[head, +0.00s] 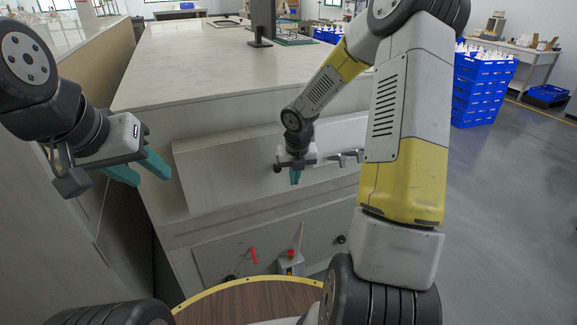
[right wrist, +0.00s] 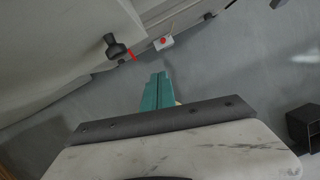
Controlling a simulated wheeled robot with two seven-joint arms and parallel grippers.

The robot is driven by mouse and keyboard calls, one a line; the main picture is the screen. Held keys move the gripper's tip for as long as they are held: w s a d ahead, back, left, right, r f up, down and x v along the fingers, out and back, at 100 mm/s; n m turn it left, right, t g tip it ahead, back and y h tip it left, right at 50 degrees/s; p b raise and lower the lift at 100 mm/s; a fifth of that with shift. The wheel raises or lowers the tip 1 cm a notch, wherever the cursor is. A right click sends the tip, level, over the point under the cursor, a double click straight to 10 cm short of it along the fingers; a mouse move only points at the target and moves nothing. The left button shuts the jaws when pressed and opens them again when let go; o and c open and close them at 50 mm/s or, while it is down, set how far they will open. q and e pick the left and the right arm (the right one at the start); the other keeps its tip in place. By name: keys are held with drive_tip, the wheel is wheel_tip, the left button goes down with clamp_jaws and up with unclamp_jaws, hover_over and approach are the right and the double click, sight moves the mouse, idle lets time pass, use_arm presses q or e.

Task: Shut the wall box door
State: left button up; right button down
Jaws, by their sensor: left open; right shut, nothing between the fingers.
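A pale grey wall box (head: 225,170) sticks out from the front of the bench in the head view. I cannot tell which panel is its door or how far it stands open, as my right arm covers part of this area. My right gripper (head: 295,177) is in front of the box's right part, pointing down. Its teal fingers are together with nothing between them, as also seen in the right wrist view (right wrist: 157,91). I cannot tell whether they touch the box. My left gripper (head: 140,168) is open and empty, left of the box and apart from it.
Below the box are a red lever (head: 253,255) and a small grey box with a red button (head: 291,265). A round wooden top (head: 245,300) with a yellow edge lies in front. Blue crates (head: 483,88) stand at right. The grey floor (head: 510,200) at right is clear.

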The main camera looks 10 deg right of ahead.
drive_tip(key=s+r+m, duration=0.4)
drive_tip(key=r, duration=0.4)
drive_tip(key=s+r+m, duration=0.3)
drive_tip(key=s+r, duration=0.1)
drive_tip(key=r, duration=0.3)
drive_tip(key=s+a+r+m+t+y, duration=0.1)
drive_tip(key=s+r+m, duration=0.4)
drive_tip(key=s+m, duration=0.4)
drive_tip(key=s+a+r+m+t+y, duration=0.1)
drive_tip(key=s+r+m, duration=0.4)
drive_tip(key=m, duration=1.3)
drive_tip(key=shift+s+a+m+t, duration=0.4)
drive_tip(key=shift+s+t, duration=0.3)
drive_tip(key=shift+s, duration=1.45)
